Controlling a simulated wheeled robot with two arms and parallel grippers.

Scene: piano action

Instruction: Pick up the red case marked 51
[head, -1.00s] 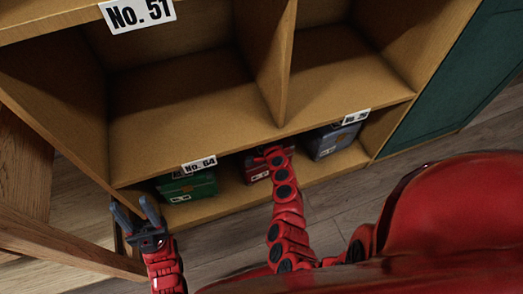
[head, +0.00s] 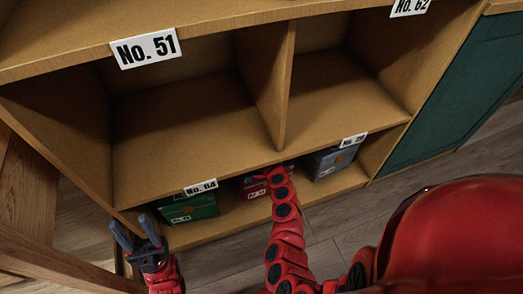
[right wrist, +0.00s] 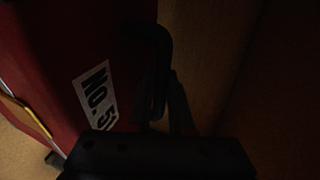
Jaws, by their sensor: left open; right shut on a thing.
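The red case (head: 254,188) sits in the low shelf compartment, partly hidden behind my right arm in the head view. In the right wrist view the red case (right wrist: 50,60) fills the left side, with a white label reading "No. 5" and a cut-off digit. My right gripper (right wrist: 160,100) is dark there and is shut on the case's dark handle; the exact contact is hard to see. In the head view the right gripper is hidden under the shelf edge. My left gripper (head: 136,232) is open and empty at the lower left, outside the shelf.
A green case (head: 190,208) stands left of the red one, and a grey-blue case (head: 332,162) stands right of it. A wooden piece (head: 40,250) stands at the left.

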